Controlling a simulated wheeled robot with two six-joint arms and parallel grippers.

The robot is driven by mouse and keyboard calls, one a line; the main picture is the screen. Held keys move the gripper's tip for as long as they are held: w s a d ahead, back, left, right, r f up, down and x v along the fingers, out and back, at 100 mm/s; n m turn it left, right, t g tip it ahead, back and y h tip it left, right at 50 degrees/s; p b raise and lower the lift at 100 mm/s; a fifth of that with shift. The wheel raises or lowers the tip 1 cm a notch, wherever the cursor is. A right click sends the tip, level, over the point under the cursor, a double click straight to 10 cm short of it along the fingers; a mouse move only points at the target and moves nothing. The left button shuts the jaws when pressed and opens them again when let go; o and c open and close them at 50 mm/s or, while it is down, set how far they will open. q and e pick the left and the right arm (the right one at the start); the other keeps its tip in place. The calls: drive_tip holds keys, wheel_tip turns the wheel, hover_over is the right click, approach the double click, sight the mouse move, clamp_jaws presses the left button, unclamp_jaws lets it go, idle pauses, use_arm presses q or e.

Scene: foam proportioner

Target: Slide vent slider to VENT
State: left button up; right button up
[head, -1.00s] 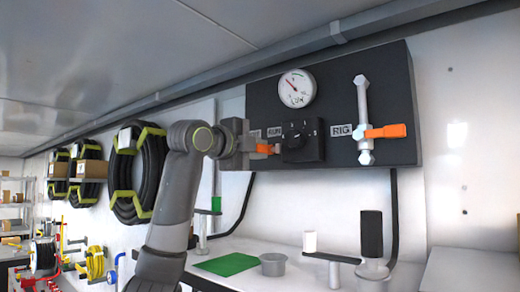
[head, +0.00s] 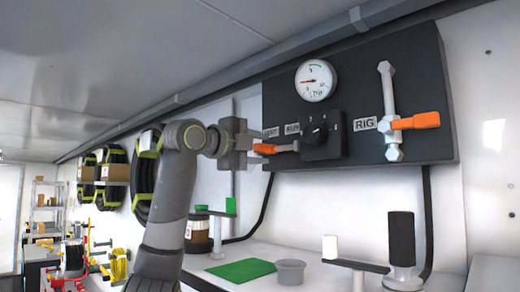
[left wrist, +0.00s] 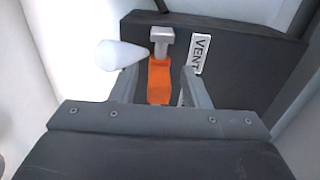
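The vent slider's orange handle (head: 265,148) sits at the left end of the dark panel (head: 410,70), with a grey stem to its right. In the left wrist view the handle (left wrist: 160,82) lies between the fingers of my left gripper (left wrist: 160,88). The fingers are open, with a gap on each side of the handle. In the head view my left gripper (head: 245,143) is at the handle's left end. The VENT label (left wrist: 200,54) is beside the handle in the wrist view; the gripper partly hides it in the head view. My right gripper is not in view.
A black selector block (head: 322,135) and a gauge (head: 316,81) are just right of the slider. The RIG valve (head: 414,121), also with an orange handle, is further right. Below are a counter with a green mat (head: 240,270), a grey cup (head: 290,272) and a black-handled crank (head: 401,240).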

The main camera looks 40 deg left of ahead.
use_arm(q)
drive_tip(key=shift+f, duration=0.1)
drive_tip(key=shift+s+d, duration=0.1)
drive_tip(key=shift+s, duration=0.1)
drive_tip(key=s+a+b, duration=0.1)
drive_tip(key=s+b, duration=0.5)
drive_tip(key=s, duration=1.1)
drive_tip(key=shift+a, duration=0.3)
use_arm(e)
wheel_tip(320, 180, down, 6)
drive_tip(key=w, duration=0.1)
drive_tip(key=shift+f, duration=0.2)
use_arm(q)
drive_tip(key=shift+w, duration=0.1)
